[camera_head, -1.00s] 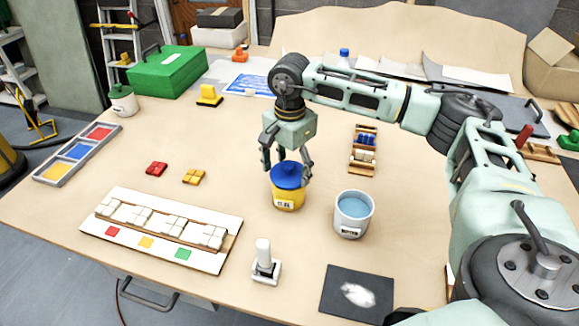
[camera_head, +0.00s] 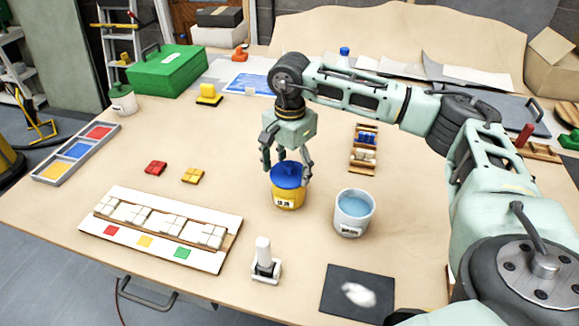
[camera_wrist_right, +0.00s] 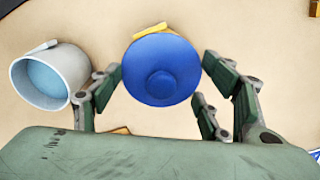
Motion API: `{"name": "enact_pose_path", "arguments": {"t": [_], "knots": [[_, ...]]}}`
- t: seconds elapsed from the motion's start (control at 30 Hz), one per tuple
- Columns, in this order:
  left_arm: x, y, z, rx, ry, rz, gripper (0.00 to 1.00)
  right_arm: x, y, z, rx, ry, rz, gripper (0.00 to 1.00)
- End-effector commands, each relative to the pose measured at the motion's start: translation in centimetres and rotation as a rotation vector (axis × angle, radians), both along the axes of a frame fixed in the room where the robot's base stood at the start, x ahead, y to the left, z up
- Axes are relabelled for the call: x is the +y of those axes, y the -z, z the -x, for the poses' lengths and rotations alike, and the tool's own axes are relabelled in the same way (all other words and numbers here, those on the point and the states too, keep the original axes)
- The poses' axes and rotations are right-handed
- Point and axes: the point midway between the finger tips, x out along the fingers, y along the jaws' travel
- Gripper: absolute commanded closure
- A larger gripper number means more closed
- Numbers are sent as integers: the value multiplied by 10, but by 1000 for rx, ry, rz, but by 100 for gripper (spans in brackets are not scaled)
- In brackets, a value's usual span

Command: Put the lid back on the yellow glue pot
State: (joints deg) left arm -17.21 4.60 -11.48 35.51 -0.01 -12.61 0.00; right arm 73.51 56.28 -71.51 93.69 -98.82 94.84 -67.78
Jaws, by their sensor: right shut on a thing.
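The yellow glue pot (camera_head: 287,201) stands upright on the table, with a label on its front. The blue lid (camera_head: 288,176) with a round knob sits over its mouth and looks level. I cannot tell whether it is fully seated. My right gripper (camera_head: 288,168) comes down from above and is shut on the lid, with fingers on either side. In the right wrist view the lid (camera_wrist_right: 161,70) lies between the fingers of the gripper (camera_wrist_right: 162,80) and hides most of the pot; a yellow bit shows at its far edge. My left gripper is not in view.
A white water pot (camera_head: 353,226) stands just right of the glue pot. A wooden rack (camera_head: 364,170) is behind it. A white stamp-like tool (camera_head: 265,268) and dark mat (camera_head: 335,300) lie in front. The mosaic panel (camera_head: 200,262) is front left.

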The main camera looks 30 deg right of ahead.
Motion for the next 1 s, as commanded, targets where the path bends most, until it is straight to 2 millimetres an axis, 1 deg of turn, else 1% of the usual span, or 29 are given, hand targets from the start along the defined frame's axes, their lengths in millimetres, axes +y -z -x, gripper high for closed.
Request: {"name": "enact_pose_path", "arguments": {"t": [0.27,0.3,0.5,0.77,0.87,1.0], "knots": [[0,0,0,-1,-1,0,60,0,-1,0,0,0,0,48],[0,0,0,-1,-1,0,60,0,-1,0,0,0,0,27],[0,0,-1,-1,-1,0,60,0,-1,0,0,0,0,9],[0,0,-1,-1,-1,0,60,0,-1,0,0,0,0,8],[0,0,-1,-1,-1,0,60,0,-1,0,0,0,0,1],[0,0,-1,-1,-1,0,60,0,-1,0,0,0,0,0]]}}
